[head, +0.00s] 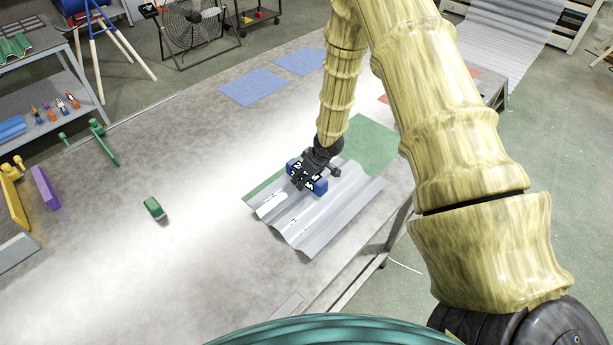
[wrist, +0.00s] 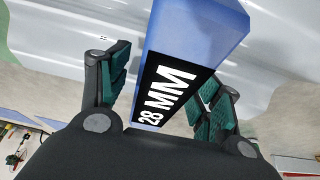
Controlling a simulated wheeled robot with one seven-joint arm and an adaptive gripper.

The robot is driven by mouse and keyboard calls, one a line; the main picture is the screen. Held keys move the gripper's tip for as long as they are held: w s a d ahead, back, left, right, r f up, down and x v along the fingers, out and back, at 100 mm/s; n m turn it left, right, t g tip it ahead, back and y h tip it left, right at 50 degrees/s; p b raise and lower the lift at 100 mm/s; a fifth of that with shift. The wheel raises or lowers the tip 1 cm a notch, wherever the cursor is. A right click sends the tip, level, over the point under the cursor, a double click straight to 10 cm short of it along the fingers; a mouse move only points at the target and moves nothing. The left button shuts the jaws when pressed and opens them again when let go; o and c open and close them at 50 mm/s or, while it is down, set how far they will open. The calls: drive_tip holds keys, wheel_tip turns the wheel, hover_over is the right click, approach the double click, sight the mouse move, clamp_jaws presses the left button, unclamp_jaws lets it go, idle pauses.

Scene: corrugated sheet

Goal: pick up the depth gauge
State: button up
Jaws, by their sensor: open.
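The depth gauge looks to be the blue block (head: 318,185) with a black label, lying on the grey corrugated sheet (head: 310,222). In the wrist view the blue block (wrist: 208,28) carries a label reading "28 MM". My gripper (head: 305,176) is over the block in the head view. In the wrist view my gripper (wrist: 165,85) is open, with one green-padded finger on each side of the block. A gap shows between the left finger and the block; the right finger is close to it, and contact cannot be told. The block's near end is hidden by my gripper.
The sheet lies on a green mat (head: 371,142) near the table's right edge. A small green object (head: 154,208) stands on the table (head: 205,170) to the left. A purple block (head: 45,188) and yellow piece (head: 14,200) are at far left. Blue mats (head: 253,87) lie farther back.

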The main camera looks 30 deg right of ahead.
drive_tip(key=shift+c, duration=0.3)
drive_tip(key=c, duration=1.4)
drive_tip(key=shift+o, duration=0.2)
drive_tip(key=shift+r, duration=0.15)
